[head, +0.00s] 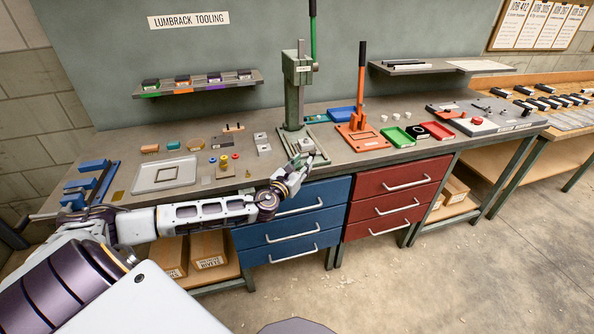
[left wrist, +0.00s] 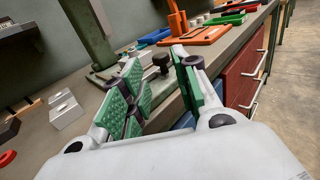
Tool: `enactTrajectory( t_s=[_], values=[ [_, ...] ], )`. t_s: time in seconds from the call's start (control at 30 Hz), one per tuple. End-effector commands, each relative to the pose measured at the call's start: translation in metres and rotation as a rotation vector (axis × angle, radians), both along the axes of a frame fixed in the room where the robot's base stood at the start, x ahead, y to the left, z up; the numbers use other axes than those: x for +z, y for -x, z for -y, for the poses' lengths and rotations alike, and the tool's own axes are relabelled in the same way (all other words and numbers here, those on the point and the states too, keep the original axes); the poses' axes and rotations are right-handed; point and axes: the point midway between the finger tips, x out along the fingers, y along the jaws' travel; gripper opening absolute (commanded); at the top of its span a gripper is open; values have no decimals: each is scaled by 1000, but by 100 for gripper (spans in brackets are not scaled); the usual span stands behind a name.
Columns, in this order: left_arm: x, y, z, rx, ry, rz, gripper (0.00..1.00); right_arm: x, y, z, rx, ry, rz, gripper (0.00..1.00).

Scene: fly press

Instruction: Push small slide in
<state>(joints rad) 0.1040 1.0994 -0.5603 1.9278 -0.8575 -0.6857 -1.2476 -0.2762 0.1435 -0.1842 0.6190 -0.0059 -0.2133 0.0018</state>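The green fly press (head: 293,95) stands on the bench with its green lever (head: 313,40) upright. A small dark knob (left wrist: 160,61) sits low at the front of the press, in the left wrist view. It looks like the handle of the small slide, but most of the slide is hidden and I cannot tell how far out it stands. My left gripper (head: 305,163) is at the bench's front edge before the press. Its green-padded fingers (left wrist: 160,84) are open, with the knob beyond and between their tips in the picture; no contact shows. My right gripper is not in view.
An orange hand press (head: 361,110) stands right of the fly press, with green (head: 398,137) and red (head: 437,130) trays beyond. Blue drawers (head: 290,232) are below the bench edge.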

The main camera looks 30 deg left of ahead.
Motion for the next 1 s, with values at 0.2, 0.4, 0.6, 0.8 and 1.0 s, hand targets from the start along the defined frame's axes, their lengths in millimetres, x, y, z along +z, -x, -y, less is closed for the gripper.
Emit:
enactTrajectory(
  t_s=[0.2, 0.4, 0.6, 0.8, 1.0],
  values=[
    [0, 18, 1, 0, -3, -1, 31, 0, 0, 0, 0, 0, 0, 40],
    [0, 29, 2, -1, -2, 0, 31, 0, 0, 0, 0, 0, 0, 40],
    [0, 33, 3, 0, -1, 0, 31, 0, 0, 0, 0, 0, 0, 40],
    [0, 34, 3, 0, 0, 1, 31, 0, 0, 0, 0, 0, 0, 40],
    [3, 33, 3, 0, 0, 4, 46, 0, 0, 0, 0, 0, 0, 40]
  ],
)
